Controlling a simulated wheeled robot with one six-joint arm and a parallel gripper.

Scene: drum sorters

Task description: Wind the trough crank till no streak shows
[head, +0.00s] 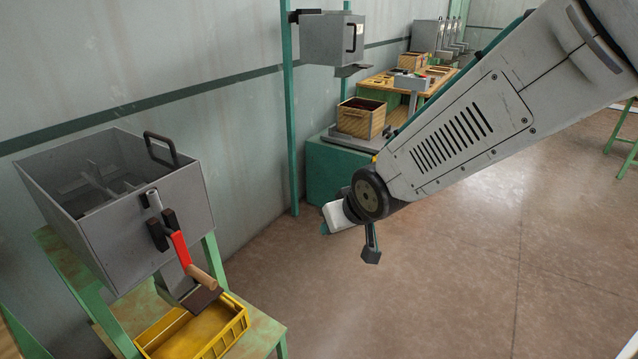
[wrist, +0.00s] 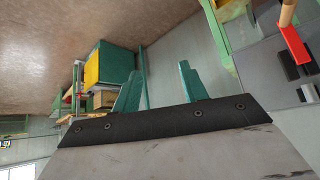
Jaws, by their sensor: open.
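The trough (head: 150,210) is an open grey metal box on a green stand at the left of the head view, with pale paddles (head: 95,185) inside. No streak can be made out; part of its inside is hidden by its walls. Its crank (head: 181,252) has a red arm and a wooden handle (head: 201,277) hanging down to the lower right. The crank also shows at the top right of the wrist view (wrist: 293,45). My gripper (head: 325,228) is right of the crank, apart from it. Its green fingers (wrist: 160,85) are spread and empty in the wrist view.
A yellow crate (head: 240,325) stands under the trough's chute (head: 177,280). A green post (head: 288,110) carries a grey box (head: 330,40). A wooden crate (head: 360,120) stands on a scale behind my gripper. The floor between is clear.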

